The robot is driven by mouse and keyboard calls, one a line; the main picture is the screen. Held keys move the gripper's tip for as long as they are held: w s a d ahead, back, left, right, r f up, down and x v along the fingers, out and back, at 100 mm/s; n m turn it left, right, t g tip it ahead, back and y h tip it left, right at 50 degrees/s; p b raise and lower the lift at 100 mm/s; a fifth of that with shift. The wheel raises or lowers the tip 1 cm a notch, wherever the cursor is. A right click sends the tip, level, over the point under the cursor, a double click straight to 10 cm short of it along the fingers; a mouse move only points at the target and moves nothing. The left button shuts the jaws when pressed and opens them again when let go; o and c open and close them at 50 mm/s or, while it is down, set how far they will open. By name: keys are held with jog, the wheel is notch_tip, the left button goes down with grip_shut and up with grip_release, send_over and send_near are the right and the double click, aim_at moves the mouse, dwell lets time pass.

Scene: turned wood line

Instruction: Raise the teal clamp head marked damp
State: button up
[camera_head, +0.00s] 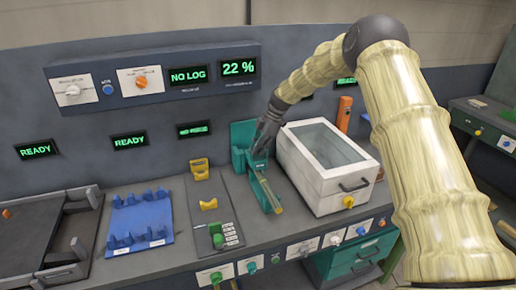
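A teal clamp fixture (242,135) stands at the middle of the bench, in front of the back panel. Its head and a teal rail run toward the front, with a thin wooden piece (272,197) along the rail. A small label on the teal part is too small to read. My gripper (261,150) is dark and points down at the right side of the teal head. It seems to touch or nearly touch it. The fingers overlap the head, so I cannot tell whether they grip anything.
A white box with a glass lid (326,185) stands close to the right of the fixture, with an orange cylinder (344,113) behind it. Yellow blocks (200,168), a blue rack (138,224) and a dark tray (88,238) are to the left. A panel display (237,68) reads 22 %.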

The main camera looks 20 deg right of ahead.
aim_at(256, 156)
jog(key=shift+w+r, duration=0.1)
jog(key=shift+w, duration=0.05)
grip_shut()
jog(key=shift+w+r+b, duration=1.15)
jog(key=shift+w+r, duration=0.05)
jog(key=shift+w+r+b, duration=0.3)
jog(key=shift+w+r, duration=0.15)
jog(key=shift+w, duration=0.2)
jog(key=shift+w+r, duration=0.35)
jog(key=shift+w, duration=0.5)
jog(key=shift+a, duration=0.1)
